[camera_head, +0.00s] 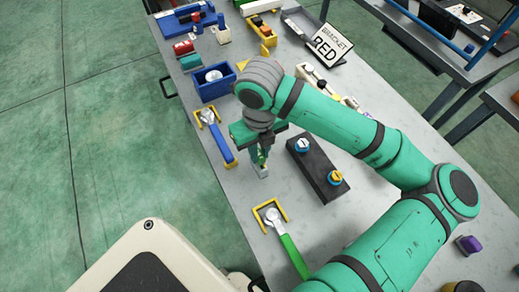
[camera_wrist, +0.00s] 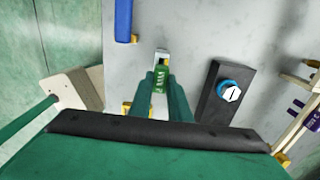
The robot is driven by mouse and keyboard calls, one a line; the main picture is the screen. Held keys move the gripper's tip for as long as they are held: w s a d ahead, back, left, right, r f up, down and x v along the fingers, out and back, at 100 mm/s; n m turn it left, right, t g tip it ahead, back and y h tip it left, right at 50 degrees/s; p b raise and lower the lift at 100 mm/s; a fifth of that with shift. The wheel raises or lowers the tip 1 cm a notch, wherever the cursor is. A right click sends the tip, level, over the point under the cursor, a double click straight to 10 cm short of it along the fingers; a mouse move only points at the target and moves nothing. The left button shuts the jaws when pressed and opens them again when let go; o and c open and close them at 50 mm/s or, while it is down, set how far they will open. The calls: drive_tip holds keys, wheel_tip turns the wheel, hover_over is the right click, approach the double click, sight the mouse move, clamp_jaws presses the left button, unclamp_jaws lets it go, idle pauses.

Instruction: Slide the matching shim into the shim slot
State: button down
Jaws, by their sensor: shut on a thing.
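My gripper (camera_head: 261,158) points down over the near-middle of the grey table. In the wrist view its two green fingers (camera_wrist: 163,88) are shut on a small, lighter green piece with white marks (camera_wrist: 160,76), which looks like a shim. A small grey block (camera_head: 262,172) is right below the fingertips. It also shows in the wrist view (camera_wrist: 163,54), with a dark opening, just beyond the green piece. I cannot tell whether the piece touches the block or is inside it. The lower part of the piece is hidden.
A black box with a blue and a yellow knob (camera_head: 318,170) stands to the right. A blue-handled tool (camera_head: 221,142) lies to the left, and a green-handled tool (camera_head: 288,248) lies nearer. A blue bin (camera_head: 212,88) and a "BRACKET RED" sign (camera_head: 332,45) are farther back.

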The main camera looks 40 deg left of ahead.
drive_tip(key=shift+f, duration=0.55)
drive_tip(key=shift+s+f, duration=0.1)
idle(0.4)
drive_tip(key=c, duration=1)
unclamp_jaws()
drive_tip(key=shift+r, duration=3.5)
